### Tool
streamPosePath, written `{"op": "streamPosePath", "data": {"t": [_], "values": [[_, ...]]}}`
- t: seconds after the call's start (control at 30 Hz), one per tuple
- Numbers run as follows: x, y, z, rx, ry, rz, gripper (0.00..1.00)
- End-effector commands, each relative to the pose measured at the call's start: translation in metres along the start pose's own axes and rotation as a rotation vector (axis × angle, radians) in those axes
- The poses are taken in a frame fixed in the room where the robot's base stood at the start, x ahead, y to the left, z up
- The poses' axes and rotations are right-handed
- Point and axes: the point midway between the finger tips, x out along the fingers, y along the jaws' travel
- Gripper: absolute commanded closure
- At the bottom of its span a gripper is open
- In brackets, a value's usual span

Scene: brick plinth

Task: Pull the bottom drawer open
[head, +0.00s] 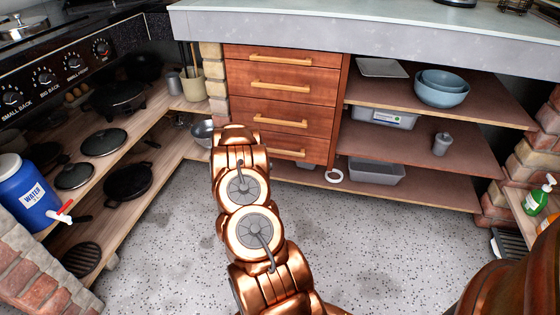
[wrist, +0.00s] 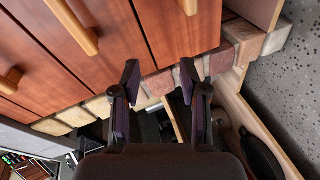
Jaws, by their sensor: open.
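The wooden drawer unit has a column of reddish drawers with pale bar handles. The bottom drawer (head: 312,158) is shut, low in the head view, its left part behind my arm. Its handle (head: 290,152) shows just right of my arm. In the wrist view the picture is turned; the rightmost drawer front (wrist: 178,38) looks like the bottom one, its handle (wrist: 188,6) cut by the top edge. My gripper (wrist: 160,76) is open and empty, its dark fingers apart over the brick edge beside the drawers, not touching the handle. My arm hides the gripper in the head view.
A brick pillar (head: 215,80) borders the drawers on the left. Open shelves (head: 430,145) with bowls and bins stand right. Left shelves (head: 150,145) hold pans and a blue water jug (head: 25,195). The speckled floor (head: 370,230) before the drawers is clear.

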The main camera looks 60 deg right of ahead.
Motion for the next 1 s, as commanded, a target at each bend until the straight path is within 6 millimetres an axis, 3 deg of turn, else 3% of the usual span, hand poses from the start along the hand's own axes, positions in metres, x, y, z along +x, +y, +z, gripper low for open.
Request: {"op": "streamPosePath", "data": {"t": [0.03,0.1,0.2,0.33,0.67,1.0], "values": [[0.010,-0.020,0.028,-0.037,-0.030,0.038,0.56],[0.017,-0.030,0.057,-0.090,-0.064,0.092,0.56],[0.024,-0.037,0.089,-0.155,-0.103,0.158,0.56],[0.027,-0.043,0.116,-0.214,-0.139,0.213,0.56],[0.034,-0.042,0.131,-0.247,-0.159,0.246,0.56],[0.068,-0.035,0.136,-0.246,-0.159,0.244,0.56]]}}
